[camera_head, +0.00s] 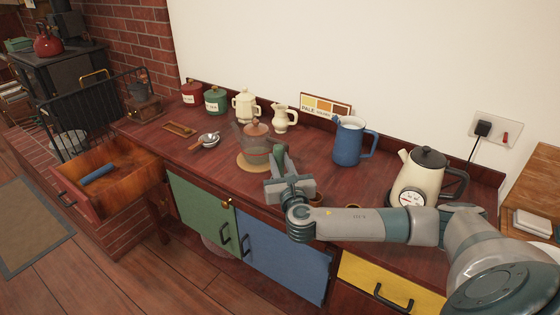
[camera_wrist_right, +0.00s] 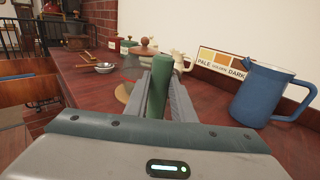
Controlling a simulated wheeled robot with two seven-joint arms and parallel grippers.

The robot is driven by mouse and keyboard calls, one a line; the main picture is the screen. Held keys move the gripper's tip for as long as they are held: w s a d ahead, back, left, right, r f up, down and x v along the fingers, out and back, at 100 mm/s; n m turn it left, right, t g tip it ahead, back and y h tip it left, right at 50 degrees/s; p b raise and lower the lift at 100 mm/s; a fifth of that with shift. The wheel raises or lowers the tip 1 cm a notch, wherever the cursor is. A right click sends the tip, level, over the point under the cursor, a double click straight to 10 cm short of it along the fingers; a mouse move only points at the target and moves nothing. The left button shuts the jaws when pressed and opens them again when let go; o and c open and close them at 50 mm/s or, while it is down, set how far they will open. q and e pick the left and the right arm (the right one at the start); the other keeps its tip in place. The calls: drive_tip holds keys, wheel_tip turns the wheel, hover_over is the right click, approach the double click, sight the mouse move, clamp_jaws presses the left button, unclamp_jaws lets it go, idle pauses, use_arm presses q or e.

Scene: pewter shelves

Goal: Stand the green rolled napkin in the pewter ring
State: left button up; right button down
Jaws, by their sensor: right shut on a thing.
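My right gripper (camera_head: 284,176) is over the counter in front of the glass teapot. It is shut on the green rolled napkin (camera_head: 279,154), which points upward from the jaws. In the right wrist view the napkin (camera_wrist_right: 159,88) stands between the two grey fingers of the gripper (camera_wrist_right: 161,95), and its lower end is hidden. I cannot make out a pewter ring for certain. Small round brownish rims (camera_head: 316,198) show just behind my right forearm, partly hidden by it. My left gripper is not in view.
The glass teapot (camera_head: 256,143) on a round mat, a blue jug (camera_head: 349,144) and a cream kettle (camera_head: 418,177) stand close around. Cream pots and canisters line the back. A strainer (camera_head: 209,138) lies left. An open drawer (camera_head: 125,165) holds a blue roll (camera_head: 98,174).

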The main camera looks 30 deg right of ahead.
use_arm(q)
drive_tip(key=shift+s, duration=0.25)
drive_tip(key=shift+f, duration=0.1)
use_arm(e)
drive_tip(key=c, duration=1.4)
unclamp_jaws()
drive_tip(key=shift+c, duration=0.2)
drive_tip(key=shift+s, duration=0.1)
drive_tip(key=shift+s+a+f, duration=0.1)
drive_tip(key=shift+s+a, duration=0.15)
drive_tip(key=shift+s, duration=0.2)
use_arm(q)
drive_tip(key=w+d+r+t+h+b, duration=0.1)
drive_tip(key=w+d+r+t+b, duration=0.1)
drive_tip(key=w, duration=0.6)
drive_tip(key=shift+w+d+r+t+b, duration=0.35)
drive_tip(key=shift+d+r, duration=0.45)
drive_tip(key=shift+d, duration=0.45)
use_arm(e)
drive_tip(key=v, duration=1.6)
